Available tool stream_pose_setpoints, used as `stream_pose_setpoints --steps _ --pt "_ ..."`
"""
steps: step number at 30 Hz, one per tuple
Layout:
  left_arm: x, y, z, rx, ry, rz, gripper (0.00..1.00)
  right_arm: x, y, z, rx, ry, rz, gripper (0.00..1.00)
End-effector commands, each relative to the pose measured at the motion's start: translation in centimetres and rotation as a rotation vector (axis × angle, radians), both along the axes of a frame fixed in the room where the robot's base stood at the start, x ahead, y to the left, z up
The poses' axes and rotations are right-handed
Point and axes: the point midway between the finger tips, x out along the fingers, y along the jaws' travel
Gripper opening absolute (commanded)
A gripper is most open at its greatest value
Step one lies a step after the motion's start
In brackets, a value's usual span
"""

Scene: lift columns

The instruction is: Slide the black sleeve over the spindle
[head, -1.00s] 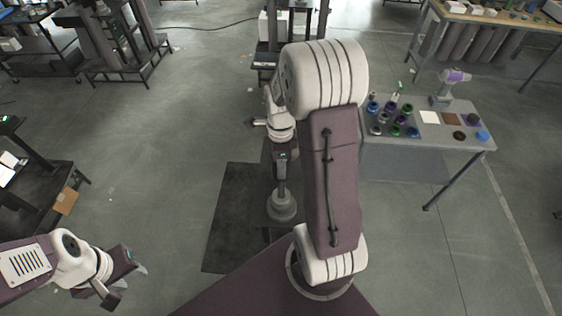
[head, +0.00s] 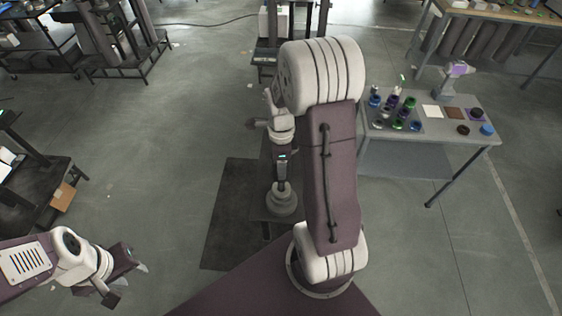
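My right gripper (head: 282,178) points straight down over a grey stepped round base (head: 283,203) near the middle of the head view. A narrow dark upright piece shows between the gripper and this base. At this size I cannot tell whether it is the black sleeve, the spindle or my fingers, nor whether the fingers are shut on it. My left gripper (head: 128,276) is at the lower left, over the floor, with its fingers apart and nothing between them. It is well away from the grey base.
A dark mat (head: 226,215) lies beside the base. A dark bench (head: 35,190) stands at left. Floor between is clear.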

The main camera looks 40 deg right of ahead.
Motion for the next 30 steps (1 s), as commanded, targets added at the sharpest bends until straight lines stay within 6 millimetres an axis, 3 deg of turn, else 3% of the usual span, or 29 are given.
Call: stream_pose_setpoints --steps 30 --pt "0.0 0.0 -5.3 0.000 0.000 0.000 0.36 0.0 0.0 -7.1 -0.001 -0.001 0.000 0.00"
